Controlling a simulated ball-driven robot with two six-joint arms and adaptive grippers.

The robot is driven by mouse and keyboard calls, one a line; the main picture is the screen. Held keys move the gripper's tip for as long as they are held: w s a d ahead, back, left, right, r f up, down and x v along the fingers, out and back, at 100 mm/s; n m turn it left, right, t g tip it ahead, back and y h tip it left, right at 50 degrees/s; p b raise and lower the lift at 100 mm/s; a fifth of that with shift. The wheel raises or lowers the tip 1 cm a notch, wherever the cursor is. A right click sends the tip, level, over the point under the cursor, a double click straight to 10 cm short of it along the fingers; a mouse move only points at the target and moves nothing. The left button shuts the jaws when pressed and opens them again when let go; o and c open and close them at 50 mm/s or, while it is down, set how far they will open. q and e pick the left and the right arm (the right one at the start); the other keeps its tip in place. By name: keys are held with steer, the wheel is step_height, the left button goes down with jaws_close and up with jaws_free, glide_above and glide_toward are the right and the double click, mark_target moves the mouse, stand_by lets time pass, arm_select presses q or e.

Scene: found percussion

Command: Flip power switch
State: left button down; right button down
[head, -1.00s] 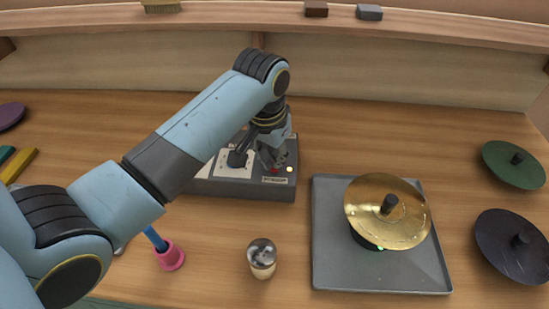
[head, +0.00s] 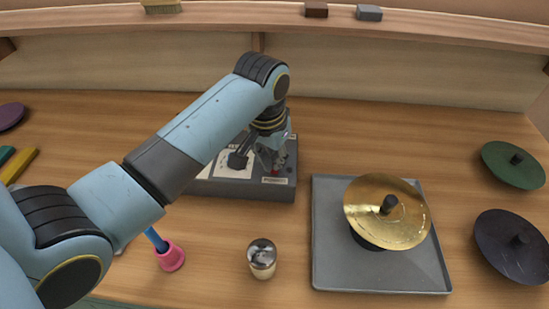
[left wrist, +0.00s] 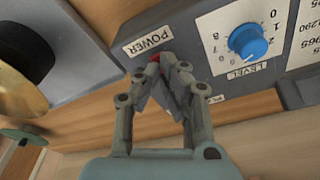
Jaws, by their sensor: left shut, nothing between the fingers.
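A grey control box (head: 245,187) stands on the table in the head view, partly hidden behind my left arm. In the left wrist view, the box (left wrist: 185,28) has a white POWER label (left wrist: 147,41) and a small red switch (left wrist: 154,58) next to it. My left gripper (left wrist: 168,70) is shut and empty, its fingertips at the red switch. They seem to touch it, and they hide part of it. In the head view the left gripper (head: 272,162) is over the box's right end. My right gripper is not in view.
A gold cymbal (head: 390,226) on a grey tray (head: 335,277) stands right of the box. A metal-topped shaker (head: 262,258) and a pink cup (head: 171,257) stand in front. Dark discs lie at the right. A blue LEVEL knob (left wrist: 248,41) is beside the POWER label.

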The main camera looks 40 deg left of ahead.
arm_select(q)
step_height(320, 180, up, 2)
steer(key=shift+r+p, duration=0.1)
steer(key=shift+p, duration=0.5)
steer(key=shift+r, duration=2.05)
